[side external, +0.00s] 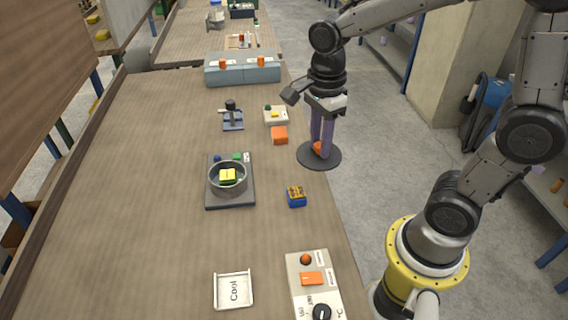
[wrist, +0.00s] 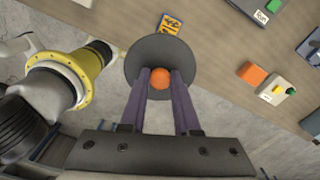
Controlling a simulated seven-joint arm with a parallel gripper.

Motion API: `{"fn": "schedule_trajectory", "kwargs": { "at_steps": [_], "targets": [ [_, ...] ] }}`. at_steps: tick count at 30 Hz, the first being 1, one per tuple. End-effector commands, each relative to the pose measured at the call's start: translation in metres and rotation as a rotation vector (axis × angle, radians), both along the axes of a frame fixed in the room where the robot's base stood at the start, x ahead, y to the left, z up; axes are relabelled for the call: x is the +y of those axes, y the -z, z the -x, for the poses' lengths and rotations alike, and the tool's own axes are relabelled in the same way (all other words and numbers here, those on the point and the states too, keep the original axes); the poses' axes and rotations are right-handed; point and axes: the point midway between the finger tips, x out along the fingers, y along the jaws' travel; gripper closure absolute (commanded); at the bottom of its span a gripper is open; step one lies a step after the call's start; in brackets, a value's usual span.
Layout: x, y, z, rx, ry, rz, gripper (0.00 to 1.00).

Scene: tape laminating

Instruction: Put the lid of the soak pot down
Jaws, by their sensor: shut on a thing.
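My gripper (side external: 321,140) is shut on the orange knob (wrist: 159,78) of a dark grey round lid. The lid (side external: 331,160) hangs level in the side view, over or just past the right edge of the table. In the wrist view the lid (wrist: 140,50) overlaps the table edge, with floor showing beside it. The soak pot (side external: 214,186) is an open grey metal ring-shaped pot on a dark base, left of the lid. A yellow-green block (side external: 228,176) sits inside the pot.
An orange block (side external: 279,135) and a small button box (side external: 276,114) stand behind. A white "Cool" tray (side external: 233,306) and a control panel (side external: 334,299) are in front. The table's left side is clear.

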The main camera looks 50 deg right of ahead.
Motion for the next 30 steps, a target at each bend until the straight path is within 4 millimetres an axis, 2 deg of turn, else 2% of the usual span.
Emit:
{"fn": "schedule_trajectory", "kwargs": {
  "at_steps": [1, 4, 8, 11, 21, 27, 30],
  "targets": [
    [-0.011, 0.003, 0.008, 0.003, 0.045, 0.0, 1.0],
    [-0.023, 0.006, 0.018, 0.008, 0.096, 0.0, 1.0],
    [-0.031, 0.007, 0.015, 0.003, 0.123, 0.0, 1.0],
    [-0.033, 0.014, 0.0, 0.006, 0.126, -0.001, 1.0],
    [-0.041, 0.047, -0.074, 0.005, 0.123, 0.0, 1.0],
    [-0.044, 0.082, -0.101, 0.006, 0.123, -0.001, 1.0],
    [-0.045, 0.092, -0.11, 0.004, 0.123, -0.001, 1.0]
  ]
}}
